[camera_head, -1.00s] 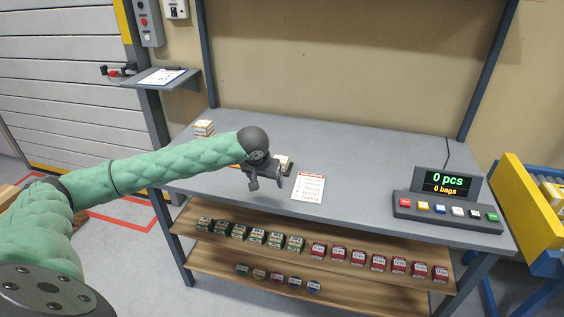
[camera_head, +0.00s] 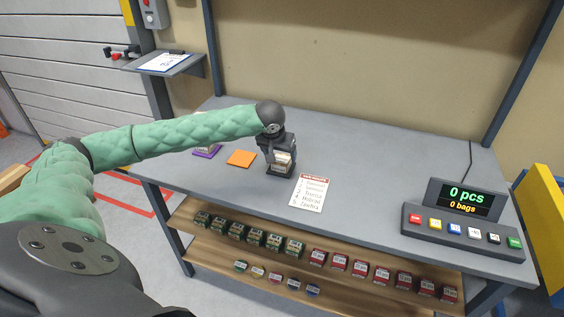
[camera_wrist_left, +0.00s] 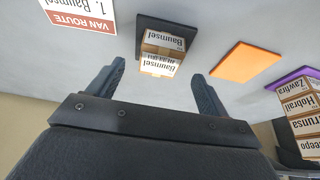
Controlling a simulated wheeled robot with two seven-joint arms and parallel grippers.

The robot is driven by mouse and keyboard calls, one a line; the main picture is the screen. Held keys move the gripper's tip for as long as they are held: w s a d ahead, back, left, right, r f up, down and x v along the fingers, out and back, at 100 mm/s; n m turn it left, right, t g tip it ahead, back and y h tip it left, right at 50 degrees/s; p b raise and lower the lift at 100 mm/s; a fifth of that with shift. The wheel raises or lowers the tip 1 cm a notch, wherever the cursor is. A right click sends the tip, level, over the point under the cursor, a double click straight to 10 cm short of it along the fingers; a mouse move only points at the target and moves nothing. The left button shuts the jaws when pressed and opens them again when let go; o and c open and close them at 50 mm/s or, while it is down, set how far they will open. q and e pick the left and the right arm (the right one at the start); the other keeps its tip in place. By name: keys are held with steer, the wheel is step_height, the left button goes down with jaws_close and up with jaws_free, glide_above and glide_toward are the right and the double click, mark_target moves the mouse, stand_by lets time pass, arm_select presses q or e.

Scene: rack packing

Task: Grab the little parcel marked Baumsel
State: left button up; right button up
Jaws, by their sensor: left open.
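The parcel marked Baumsel (camera_wrist_left: 158,67) shows in the left wrist view on a dark square mat (camera_wrist_left: 177,25). Two Baumsel labels show there, and I cannot tell whether they belong to one box or two stacked ones. In the head view the pale parcel (camera_head: 283,162) is partly hidden by my left gripper (camera_head: 279,158). In the left wrist view the left gripper (camera_wrist_left: 157,72) is open, its fingers to either side of the parcel in the picture. Nothing is held, and I cannot tell whether a finger touches it. My right gripper is out of view.
An empty orange mat (camera_head: 241,158) lies left of the parcel. A route list (camera_head: 311,193) lies in front. A button console (camera_head: 462,228) stands at right. Small boxes line the shelves below.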

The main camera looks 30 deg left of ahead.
mark_target(281, 159)
arm_select(q)
steer(key=p+x, duration=0.1)
steer(key=x, duration=0.3)
steer(key=shift+w, duration=0.2)
steer(key=shift+w+a+f, duration=0.1)
steer(key=shift+w+f, duration=0.1)
steer(key=shift+f, duration=0.35)
steer(key=c, duration=1.1)
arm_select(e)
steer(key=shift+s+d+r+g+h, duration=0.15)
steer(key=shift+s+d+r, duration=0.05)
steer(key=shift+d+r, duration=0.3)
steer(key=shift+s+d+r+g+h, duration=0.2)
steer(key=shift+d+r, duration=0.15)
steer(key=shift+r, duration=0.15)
